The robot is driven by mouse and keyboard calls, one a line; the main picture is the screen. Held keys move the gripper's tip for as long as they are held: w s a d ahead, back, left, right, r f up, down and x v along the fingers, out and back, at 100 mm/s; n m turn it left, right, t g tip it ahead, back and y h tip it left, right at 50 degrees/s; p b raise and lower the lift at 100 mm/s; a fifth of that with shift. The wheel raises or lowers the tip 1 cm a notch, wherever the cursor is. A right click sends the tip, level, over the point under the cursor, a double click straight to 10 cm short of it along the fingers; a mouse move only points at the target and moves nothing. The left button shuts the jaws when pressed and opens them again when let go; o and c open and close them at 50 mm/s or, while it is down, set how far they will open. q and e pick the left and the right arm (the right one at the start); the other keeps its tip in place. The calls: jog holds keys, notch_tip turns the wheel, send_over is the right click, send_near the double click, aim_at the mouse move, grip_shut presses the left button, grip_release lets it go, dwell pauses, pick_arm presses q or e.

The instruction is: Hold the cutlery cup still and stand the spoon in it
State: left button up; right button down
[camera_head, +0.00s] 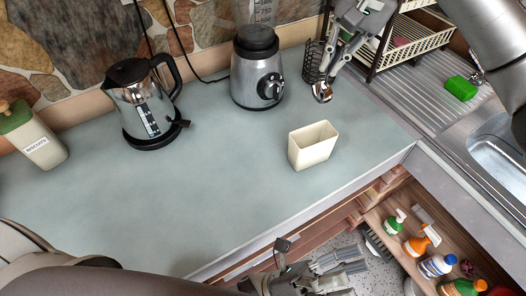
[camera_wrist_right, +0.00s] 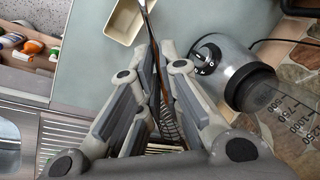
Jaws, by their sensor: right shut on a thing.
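The cutlery cup (camera_head: 313,152) is a cream rectangular open cup standing upright on the counter. Part of it also shows in the wrist view (camera_wrist_right: 124,20). My right gripper (camera_head: 338,64) is shut on the spoon (camera_head: 322,93), above the counter, behind and slightly right of the cup and apart from it. The spoon's shiny end points down in the head view. In the wrist view the spoon shows as a thin strip (camera_wrist_right: 150,25) between the fingers. My left gripper (camera_head: 335,268) is low at the bottom edge, in front of the counter, away from the cup; its jaw opening is unclear.
A blender (camera_head: 257,75), a kettle (camera_head: 143,105) and a biscuit tin (camera_head: 35,138) stand on the counter. A dish rack (camera_head: 415,42), a green sponge (camera_head: 461,88) and a sink (camera_head: 500,150) are at right. An open drawer (camera_head: 375,215) holds several bottles. The counter left of the cup is clear.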

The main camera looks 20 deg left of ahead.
pick_arm(q)
jog(key=s+a+r+m+g+y, duration=0.1)
jog(key=s+a+m+g+y, duration=0.15)
jog(key=m+g, duration=0.8)
pick_arm(e)
jog(key=shift+w+a, duration=0.15)
pick_arm(q)
jog(key=n+t+y, duration=0.3)
jog(key=t+y, duration=0.5)
jog(key=t, duration=0.5)
send_near(309, 136)
jog(key=s+a+r, duration=0.1)
jog(key=s+r, duration=0.3)
jog(key=s, duration=0.1)
jog(key=shift+y, duration=0.25)
jog(key=x, duration=1.2)
jog(key=shift+w+a, duration=0.2)
jog(key=shift+a, duration=0.05)
jog(key=c, duration=1.1)
jog(key=shift+c, duration=0.2)
pick_arm(e)
notch_tip(309, 136, down, 13)
